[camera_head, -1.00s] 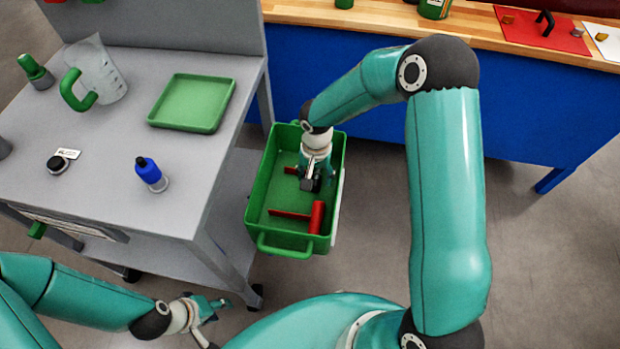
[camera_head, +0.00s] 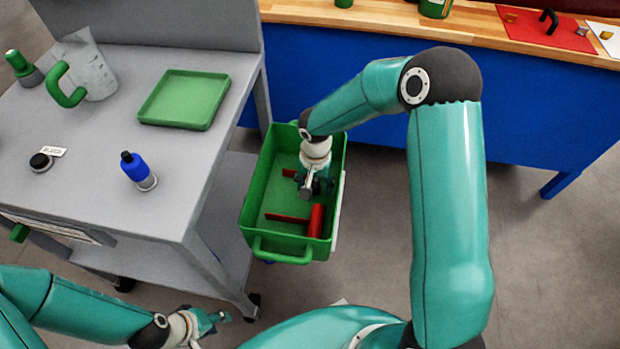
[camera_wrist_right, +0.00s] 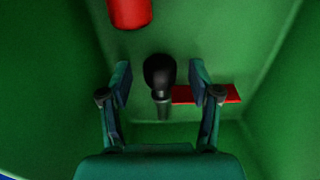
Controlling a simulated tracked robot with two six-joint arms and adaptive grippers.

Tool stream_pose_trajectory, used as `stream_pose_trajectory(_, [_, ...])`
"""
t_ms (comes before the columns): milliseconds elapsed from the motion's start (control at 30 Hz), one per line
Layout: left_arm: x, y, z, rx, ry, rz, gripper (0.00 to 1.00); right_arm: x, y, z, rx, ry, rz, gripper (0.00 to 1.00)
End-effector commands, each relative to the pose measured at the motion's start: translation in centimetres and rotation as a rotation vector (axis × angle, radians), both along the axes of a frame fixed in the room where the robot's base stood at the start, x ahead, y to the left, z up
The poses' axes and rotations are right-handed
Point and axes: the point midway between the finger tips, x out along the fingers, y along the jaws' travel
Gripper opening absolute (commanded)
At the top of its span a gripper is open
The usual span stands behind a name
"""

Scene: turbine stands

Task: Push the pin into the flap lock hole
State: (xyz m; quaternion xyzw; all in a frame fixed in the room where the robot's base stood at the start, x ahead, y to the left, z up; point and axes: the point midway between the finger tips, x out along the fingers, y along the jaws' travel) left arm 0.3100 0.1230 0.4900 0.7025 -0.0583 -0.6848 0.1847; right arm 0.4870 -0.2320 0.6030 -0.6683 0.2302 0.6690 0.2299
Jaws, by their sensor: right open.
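A dark pin-like piece (camera_wrist_right: 160,80) with a rounded black head and narrower shaft is inside the green bin (camera_head: 283,256). In the right wrist view it lies between the two spread fingers of my right gripper (camera_wrist_right: 162,88), with a gap on each side. In the head view my right gripper (camera_head: 314,190) reaches down into the bin and hides the piece there. My left gripper (camera_head: 212,322) hangs low beside the grey cart; its finger opening is too small to read. I cannot make out the flap lock hole.
A red cylinder (camera_head: 316,221) and a flat red bar (camera_wrist_right: 207,94) lie in the bin, whose walls surround my right gripper. The grey cart (camera_head: 110,200) holds a green tray (camera_head: 185,99), blue bottle (camera_head: 137,167) and jug (camera_head: 92,68). A blue bench (camera_head: 530,120) stands behind.

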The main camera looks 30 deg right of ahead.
Motion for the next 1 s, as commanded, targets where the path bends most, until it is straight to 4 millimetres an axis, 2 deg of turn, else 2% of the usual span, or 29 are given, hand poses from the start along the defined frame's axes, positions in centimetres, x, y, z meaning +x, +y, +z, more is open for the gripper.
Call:
stream_pose_trajectory(833, [-0.01, 0.00, -0.79, 0.000, 0.000, 0.000, 0.40, 0.10, 0.14, 0.04, 0.000, -0.001, 0.001, 0.62])
stream_pose_trajectory(1000, [-0.01, 0.00, -0.79, 0.000, 0.000, 0.000, 0.40, 0.10, 0.14, 0.03, 0.001, -0.001, 0.001, 0.34])
